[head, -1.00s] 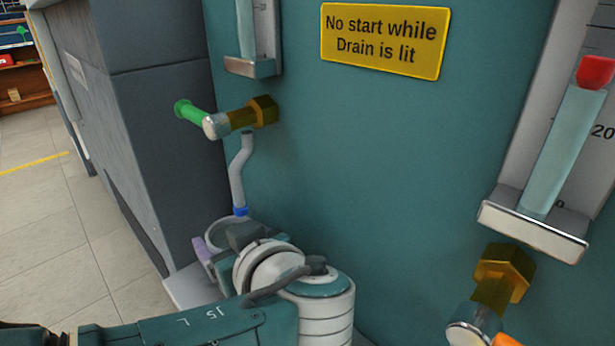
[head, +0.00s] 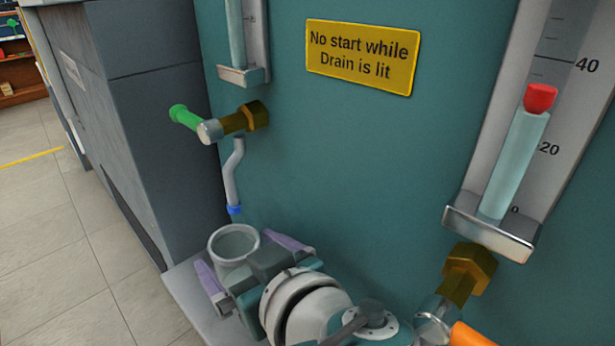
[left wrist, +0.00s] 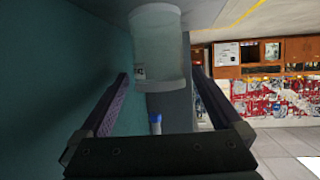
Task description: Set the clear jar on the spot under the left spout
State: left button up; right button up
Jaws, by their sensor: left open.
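The clear jar (head: 235,262) stands upright at the front of the bench, mouth up, just below the left spout (head: 232,180) with its blue tip (head: 234,210). The left wrist view, inverted, shows the jar (left wrist: 160,45) with its base at the pale ledge and the blue tip (left wrist: 155,120) near its mouth. My left gripper (head: 245,266) is open, with a purple-padded finger on each side of the jar. In the left wrist view the fingers (left wrist: 161,76) are apart, with gaps beside the jar. The marked spot is hidden. My right gripper is not in view.
The teal panel (head: 330,150) rises behind the ledge (head: 185,290). A brass valve with a green handle (head: 186,117) juts out above the spout. A second brass valve (head: 467,275) with an orange handle (head: 470,335) is at lower right. Open floor lies left.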

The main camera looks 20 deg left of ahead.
pick_arm(q)
jog(key=v, duration=0.5)
jog(key=shift+p, duration=0.4)
jog(key=shift+s+d, duration=0.1)
jog(key=shift+d, duration=0.1)
jog(key=shift+s+f+g, duration=0.1)
jog(key=shift+s+g, duration=0.15)
jog(key=shift+g, duration=0.05)
jog(key=s+f+m+g+h, duration=0.1)
jog(key=s, duration=0.1)
jog(key=s+f+m+g+h, duration=0.1)
jog(key=s+h, duration=0.1)
jog(key=s+a+f+m+g+h, duration=0.1)
jog(key=s+h, duration=0.1)
jog(key=shift+s+f, duration=0.2)
jog(key=shift+f, duration=0.1)
jog(key=s+a+r+m+h, duration=0.2)
jog(key=s+r+m+h, duration=0.3)
jog(key=s+m, duration=0.3)
jog(key=m+h, duration=0.1)
jog(key=m, duration=0.1)
jog(key=shift+s+m+h, duration=0.15)
jog(key=shift+m+h, duration=0.15)
